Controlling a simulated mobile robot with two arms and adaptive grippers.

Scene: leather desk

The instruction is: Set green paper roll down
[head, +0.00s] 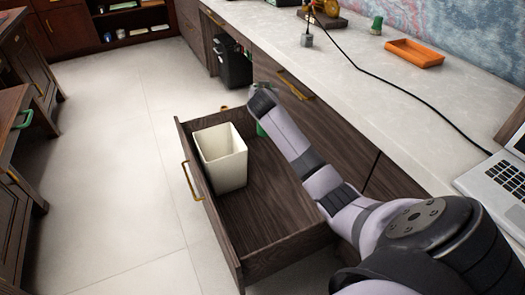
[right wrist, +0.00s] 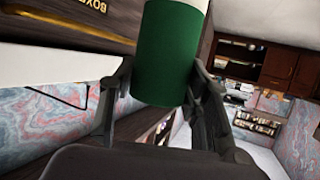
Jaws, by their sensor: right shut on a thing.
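The green paper roll (right wrist: 166,52) is a dark green cylinder with a pale top part. It stands between the two fingers of my right gripper (right wrist: 160,84) in the right wrist view, and the fingers are shut on it. In the head view only a sliver of green (head: 260,130) shows beside my right wrist, above the far right corner of the open drawer (head: 262,205). My arm hides most of the roll and the fingers there. I cannot tell if the roll touches anything below. My left gripper is in neither view.
A cream bin (head: 222,157) stands in the drawer's left part; the drawer floor beside it is bare. The pale counter (head: 340,75) holds an orange tray (head: 413,53), a small green item (head: 377,25), a black cable and a laptop (head: 497,182). A black bin (head: 233,65) stands behind.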

